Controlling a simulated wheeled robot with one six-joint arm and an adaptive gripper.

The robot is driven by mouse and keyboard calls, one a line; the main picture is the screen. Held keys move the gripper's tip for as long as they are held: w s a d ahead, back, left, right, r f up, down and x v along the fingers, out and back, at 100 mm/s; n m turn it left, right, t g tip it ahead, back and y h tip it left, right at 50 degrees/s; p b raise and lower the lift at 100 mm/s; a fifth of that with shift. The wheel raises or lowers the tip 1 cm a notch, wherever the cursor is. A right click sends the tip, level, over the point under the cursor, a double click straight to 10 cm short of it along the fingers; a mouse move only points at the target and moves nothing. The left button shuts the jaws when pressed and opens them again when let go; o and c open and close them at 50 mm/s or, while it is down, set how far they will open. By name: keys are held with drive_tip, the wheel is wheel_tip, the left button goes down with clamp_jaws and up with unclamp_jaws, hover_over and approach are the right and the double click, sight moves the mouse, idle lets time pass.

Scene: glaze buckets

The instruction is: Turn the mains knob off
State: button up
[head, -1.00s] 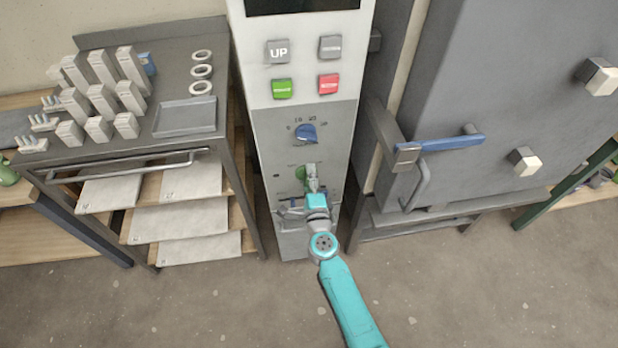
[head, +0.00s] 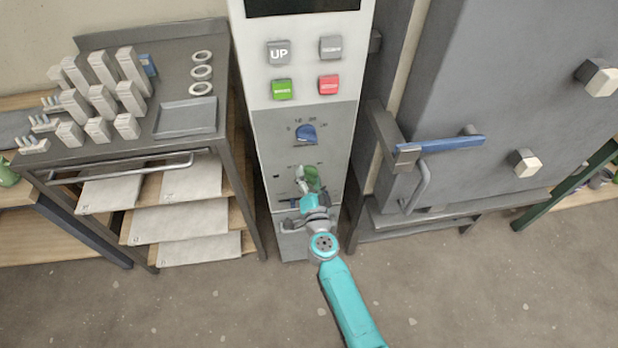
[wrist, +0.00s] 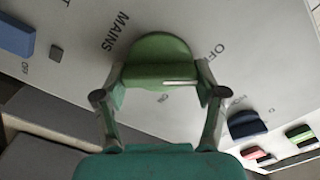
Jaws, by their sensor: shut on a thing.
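The green mains knob (head: 312,177) sits on the lower grey part of the control column, partly hidden behind my gripper (head: 303,184). In the wrist view the knob (wrist: 158,50) lies between the two fingers of my gripper (wrist: 160,76), one finger against each side, and the gripper is shut on it. A pale line shows on the near part of the knob. The word MAINS is printed left of it, OFF to its upper right and a small ON just below it. I cannot tell exactly which mark the line points at.
A blue knob (head: 306,135) is above on the same panel, with green (head: 282,90) and red (head: 329,85) buttons higher up. A kiln with a blue handle (head: 452,143) stands right, a rack with a tray (head: 186,117) left. The floor in front is clear.

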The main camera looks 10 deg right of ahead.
drive_tip(key=shift+a+n, duration=0.1)
drive_tip(key=shift+n, duration=0.5)
drive_tip(key=o, duration=1.1)
drive_tip(key=shift+o, duration=0.2)
drive_tip(key=s, duration=1.2)
